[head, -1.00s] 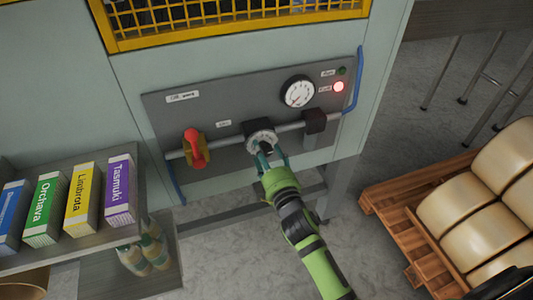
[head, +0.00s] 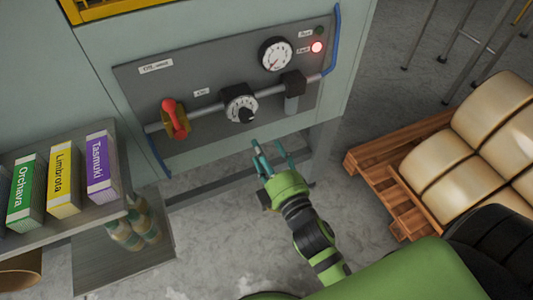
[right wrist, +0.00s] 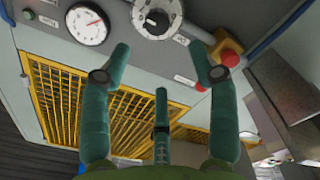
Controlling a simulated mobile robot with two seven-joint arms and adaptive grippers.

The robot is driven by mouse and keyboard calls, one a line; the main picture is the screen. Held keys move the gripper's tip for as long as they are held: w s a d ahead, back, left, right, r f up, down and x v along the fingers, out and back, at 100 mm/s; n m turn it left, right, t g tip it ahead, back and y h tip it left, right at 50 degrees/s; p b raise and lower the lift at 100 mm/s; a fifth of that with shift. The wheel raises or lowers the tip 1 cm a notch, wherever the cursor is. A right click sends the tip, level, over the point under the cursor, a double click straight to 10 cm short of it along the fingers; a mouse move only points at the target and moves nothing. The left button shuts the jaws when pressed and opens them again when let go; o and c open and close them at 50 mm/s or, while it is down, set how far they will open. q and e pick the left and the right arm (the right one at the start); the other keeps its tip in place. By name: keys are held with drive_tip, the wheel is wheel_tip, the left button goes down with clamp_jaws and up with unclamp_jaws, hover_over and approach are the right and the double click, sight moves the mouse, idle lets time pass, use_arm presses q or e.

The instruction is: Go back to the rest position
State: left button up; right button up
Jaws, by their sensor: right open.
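My right gripper (head: 272,158) is open and empty in the head view, in front of and below the grey control panel (head: 208,75). Its teal fingers also show in the right wrist view (right wrist: 165,65), spread apart with nothing between them. The round black-and-white knob (head: 240,105) on the panel is apart from the fingers; it also shows at the top of the right wrist view (right wrist: 155,18). My left gripper is not in the head view.
The panel carries a gauge (head: 275,54), a lit red lamp (head: 317,47) and a red-handled valve (head: 174,118). A shelf (head: 88,218) with labelled boxes stands left. A wooden pallet (head: 361,158) with tan sacks (head: 446,156) lies right.

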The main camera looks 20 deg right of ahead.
drive_tip(key=shift+s, duration=0.2)
idle(0.4)
drive_tip(key=s+a+f+m+g+p, duration=0.15)
drive_tip(key=s+f+g, duration=0.3)
drive_tip(key=f, duration=1.15)
drive_tip(key=s+f+m+g, duration=0.3)
drive_tip(key=s+f+g, duration=0.15)
drive_tip(key=f, duration=1.05)
drive_tip(key=s+d+f+m+g, duration=0.2)
drive_tip(key=s+f, duration=0.6)
drive_tip(key=s, duration=0.5)
drive_tip(key=s+d+f+m+g, duration=0.3)
drive_tip(key=s+d+f+g, duration=0.2)
drive_tip(key=s+f, duration=0.4)
drive_tip(key=s+g, duration=0.1)
drive_tip(key=s, duration=0.3)
drive_tip(key=shift+s+d+h, duration=0.25)
drive_tip(key=shift+d+h, duration=0.05)
drive_tip(key=shift+m, duration=0.25)
